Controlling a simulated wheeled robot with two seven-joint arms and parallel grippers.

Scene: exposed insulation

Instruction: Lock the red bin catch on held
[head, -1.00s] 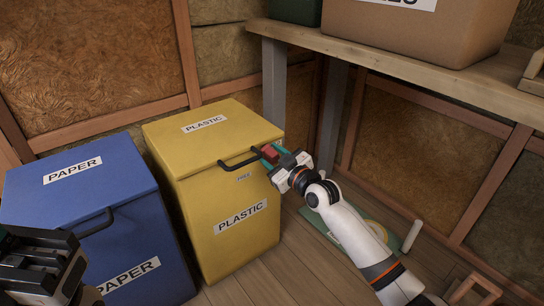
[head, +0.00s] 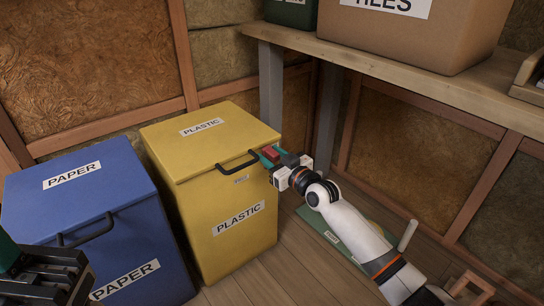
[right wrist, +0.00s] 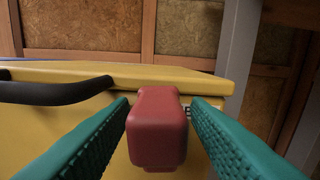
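The yellow plastic bin (head: 228,225) stands in the middle of the head view with its lid closed. Its red catch (head: 270,153) is at the front edge by the right end of the black handle (head: 238,163). A small label (head: 241,179), seemingly reading FREE, sits below. My right gripper (head: 273,157) is at the catch. In the right wrist view the red catch (right wrist: 157,125) stands between the two teal fingers (right wrist: 159,103), with gaps beside it; the fingers are open. My left gripper (head: 45,278) is at the lower left corner, partly cut off, its opening unclear.
A blue paper bin (head: 90,215) stands left of the yellow bin. A wooden shelf (head: 400,75) with a cardboard box (head: 410,35) is at upper right. A green board (head: 335,238) lies on the floor behind my right arm.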

